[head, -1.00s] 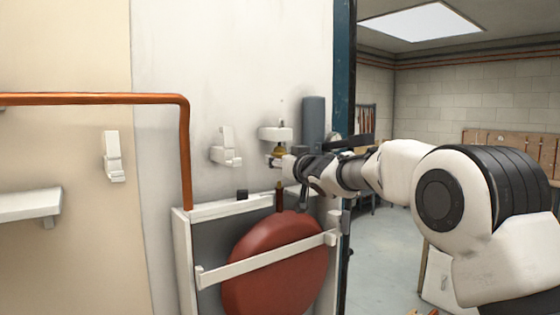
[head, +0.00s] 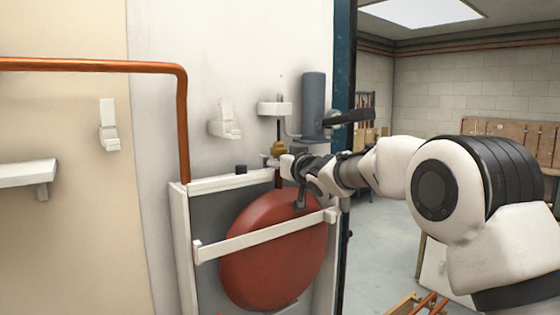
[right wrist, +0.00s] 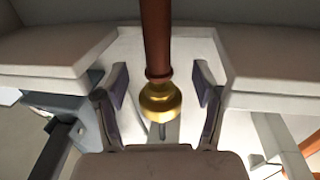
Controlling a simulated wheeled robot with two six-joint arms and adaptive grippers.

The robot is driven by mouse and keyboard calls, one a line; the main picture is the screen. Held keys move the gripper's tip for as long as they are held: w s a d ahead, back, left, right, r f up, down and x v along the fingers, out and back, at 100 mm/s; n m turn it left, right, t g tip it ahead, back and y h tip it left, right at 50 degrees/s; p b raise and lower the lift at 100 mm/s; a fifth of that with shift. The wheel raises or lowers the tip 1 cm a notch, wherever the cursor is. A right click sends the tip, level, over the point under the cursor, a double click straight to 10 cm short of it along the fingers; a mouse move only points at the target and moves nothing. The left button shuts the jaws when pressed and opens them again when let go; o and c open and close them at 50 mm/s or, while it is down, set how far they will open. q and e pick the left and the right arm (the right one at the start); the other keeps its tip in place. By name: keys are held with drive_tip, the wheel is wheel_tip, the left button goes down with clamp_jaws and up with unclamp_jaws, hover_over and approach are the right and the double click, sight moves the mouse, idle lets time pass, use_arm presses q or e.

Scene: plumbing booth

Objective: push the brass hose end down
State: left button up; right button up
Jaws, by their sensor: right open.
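The brass hose end (head: 278,148) is below the white wall bracket (head: 275,109), with a thin dark rod showing between them. It sits just above the red-brown vessel (head: 275,250). My right gripper (head: 274,161) is at the brass piece, coming in from the right. In the right wrist view the brass end (right wrist: 160,98) is between the fingers of my open right gripper (right wrist: 160,92), with a gap on each side. A brown hose or pipe (right wrist: 156,35) joins the brass collar. Whether the brass touches anything below is hidden. My left gripper is out of view.
A grey cylinder (head: 313,105) stands close to the right of the bracket. A white bar (head: 265,236) crosses the vessel's front. A copper pipe (head: 183,125) runs down on the left, with white wall clips (head: 108,125) nearby. The room to the right has open floor.

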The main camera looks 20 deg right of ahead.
drive_tip(key=shift+s+d+r, duration=0.1)
drive_tip(key=shift+s+r, duration=0.05)
drive_tip(key=shift+s, duration=0.25)
drive_tip(key=s+d, duration=0.2)
drive_tip(key=s, duration=0.8)
drive_tip(key=shift+s+f, duration=0.25)
drive_tip(key=shift+s, duration=0.05)
